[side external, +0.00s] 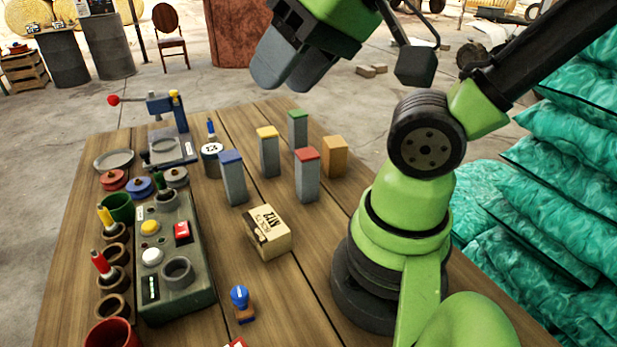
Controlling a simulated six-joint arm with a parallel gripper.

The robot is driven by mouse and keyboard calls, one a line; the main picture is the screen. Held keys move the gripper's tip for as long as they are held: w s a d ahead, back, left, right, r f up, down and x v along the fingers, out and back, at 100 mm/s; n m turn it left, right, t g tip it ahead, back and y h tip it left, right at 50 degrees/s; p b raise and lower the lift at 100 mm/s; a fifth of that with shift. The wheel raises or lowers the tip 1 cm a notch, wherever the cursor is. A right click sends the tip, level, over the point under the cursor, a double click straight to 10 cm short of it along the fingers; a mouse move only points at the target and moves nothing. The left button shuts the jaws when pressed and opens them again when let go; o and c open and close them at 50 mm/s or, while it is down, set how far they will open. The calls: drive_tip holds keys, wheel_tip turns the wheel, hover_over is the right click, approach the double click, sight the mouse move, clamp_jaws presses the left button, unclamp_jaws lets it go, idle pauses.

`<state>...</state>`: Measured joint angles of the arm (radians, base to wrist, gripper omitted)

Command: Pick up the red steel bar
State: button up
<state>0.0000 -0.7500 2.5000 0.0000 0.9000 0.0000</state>
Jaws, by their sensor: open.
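The red steel bar (307,178) is a grey upright block with a red top, standing on the wooden table (330,237) right of the middle. My gripper (287,75) is high above the far end of the table, up and slightly left of the bar in the picture. Its two grey fingers point down and left. It is open, with nothing seen between the fingers, and it is well apart from the bar. No part of the bar's near sides is hidden.
Upright bars with blue (233,178), yellow (268,153) and green (298,130) tops stand close by, with an orange block (334,157) just right. A cardboard box (268,232) sits in front. A control box (172,255) and pots line the left; green sacks (560,190) are stacked right.

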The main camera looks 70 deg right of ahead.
drive_tip(key=o, duration=0.5)
drive_tip(key=shift+c, duration=0.2)
drive_tip(key=m+g+h, duration=0.2)
drive_tip(key=m+g, duration=0.5)
drive_tip(key=m, duration=1.6)
hover_over(307, 153)
wheel_tip(307, 153, down, 15)
drive_tip(key=shift+s+a+r, duration=0.15)
drive_tip(key=shift+r, duration=0.05)
drive_tip(key=shift+m, duration=0.3)
wheel_tip(307, 153, down, 4)
drive_tip(key=shift+f, duration=0.15)
drive_tip(key=shift+d+f, duration=0.2)
drive_tip(key=shift+f, duration=2.7)
